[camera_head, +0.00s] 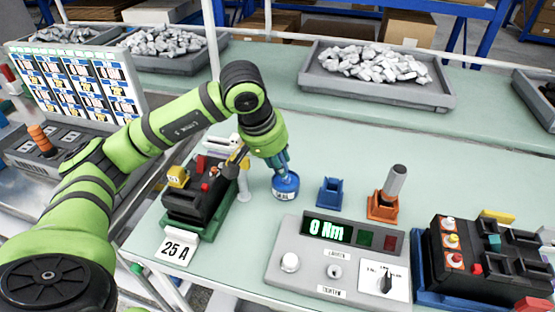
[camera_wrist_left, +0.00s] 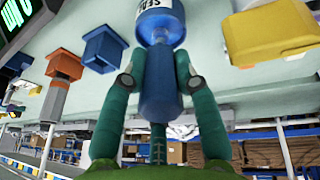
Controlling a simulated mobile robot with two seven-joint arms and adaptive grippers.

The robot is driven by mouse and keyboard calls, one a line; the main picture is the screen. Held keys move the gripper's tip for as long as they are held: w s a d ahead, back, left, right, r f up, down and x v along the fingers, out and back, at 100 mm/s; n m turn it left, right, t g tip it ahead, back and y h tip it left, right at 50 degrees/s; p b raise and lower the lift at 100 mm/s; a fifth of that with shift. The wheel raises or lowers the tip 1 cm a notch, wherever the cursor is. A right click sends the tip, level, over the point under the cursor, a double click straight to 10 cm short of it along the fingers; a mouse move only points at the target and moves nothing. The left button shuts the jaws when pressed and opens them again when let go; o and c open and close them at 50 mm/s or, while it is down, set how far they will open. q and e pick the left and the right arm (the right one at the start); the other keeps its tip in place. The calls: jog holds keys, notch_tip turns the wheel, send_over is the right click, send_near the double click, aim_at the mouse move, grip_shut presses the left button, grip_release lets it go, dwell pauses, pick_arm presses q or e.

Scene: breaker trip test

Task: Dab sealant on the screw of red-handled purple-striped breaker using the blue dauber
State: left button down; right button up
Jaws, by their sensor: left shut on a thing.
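My left gripper (camera_head: 281,160) is shut on the blue dauber (camera_wrist_left: 162,85), gripping its handle between both fingers in the left wrist view. The dauber's tip end is at the blue sealant pot (camera_head: 286,187), which has a white label; whether the tip is inside cannot be told. The pot also shows in the left wrist view (camera_wrist_left: 160,18). A black breaker unit (camera_head: 196,200) with red and yellow parts stands on a green base to the left. Another black breaker unit (camera_head: 480,258) is at the right. Purple stripes and the screw are too small to make out. My right gripper is out of view.
An empty blue stand (camera_head: 330,192) and an orange stand (camera_head: 383,209) with a grey-handled tool are right of the pot. A grey torque meter (camera_head: 330,265) reading 0 Nm is in front. A "25 A" card (camera_head: 177,249) stands at the front left. Part trays line the back.

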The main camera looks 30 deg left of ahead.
pick_arm(q)
jog(key=shift+s+f+b, duration=0.1)
jog(key=shift+f+b, duration=0.1)
jog(key=shift+b, duration=0.1)
dwell(1.1)
jog(key=shift+r, duration=0.1)
jog(key=shift+r+p, duration=0.65)
jog(key=shift+r, duration=0.25)
jog(key=shift+r+p, duration=1.45)
jog(key=shift+r, duration=1.2)
